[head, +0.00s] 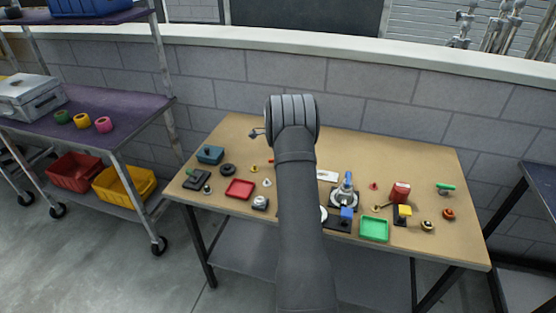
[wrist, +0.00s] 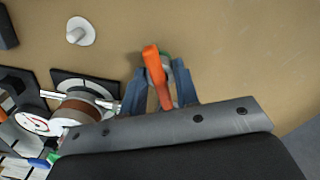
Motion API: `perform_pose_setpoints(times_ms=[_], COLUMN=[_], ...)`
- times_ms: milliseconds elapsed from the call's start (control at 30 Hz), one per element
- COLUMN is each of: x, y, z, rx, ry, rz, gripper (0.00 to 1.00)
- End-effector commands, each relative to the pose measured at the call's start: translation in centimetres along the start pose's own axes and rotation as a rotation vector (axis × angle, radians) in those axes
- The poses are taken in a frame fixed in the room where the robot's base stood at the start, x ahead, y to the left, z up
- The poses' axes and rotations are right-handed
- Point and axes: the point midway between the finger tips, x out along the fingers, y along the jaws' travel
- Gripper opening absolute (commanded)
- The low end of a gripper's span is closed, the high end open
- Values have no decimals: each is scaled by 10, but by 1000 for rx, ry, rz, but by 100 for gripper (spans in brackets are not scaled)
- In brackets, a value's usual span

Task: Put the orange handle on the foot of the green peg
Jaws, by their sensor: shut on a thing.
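The orange handle (wrist: 155,64) is in the wrist view, between the blue-grey fingers of my gripper (wrist: 160,90). The gripper is shut on it, and the handle's rounded end stands out past the fingers. A small patch of green (wrist: 166,56) shows right behind the handle; I cannot tell whether it is the green peg or whether the two touch. In the head view my own arm hides the gripper and the handle. A green rod (head: 190,173) on a dark base is at the table's left end, and a green piece (head: 446,187) lies at the right.
The wrist view shows a white disc with a grey knob (wrist: 80,31) and a round gauge (wrist: 35,122) at the left. The table (head: 330,145) also holds a red tray (head: 240,189), a green tray (head: 374,229) and several small parts. Bare tabletop lies right of the gripper in the wrist view.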

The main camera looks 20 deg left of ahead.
Motion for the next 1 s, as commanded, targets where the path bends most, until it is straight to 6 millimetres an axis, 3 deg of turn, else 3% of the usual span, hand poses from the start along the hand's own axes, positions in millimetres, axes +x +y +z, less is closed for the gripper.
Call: perform_pose_setpoints(times_ms=[1000], x=[8], y=[0], z=[0], rx=[0], ry=[0], rz=[0], gripper=[4])
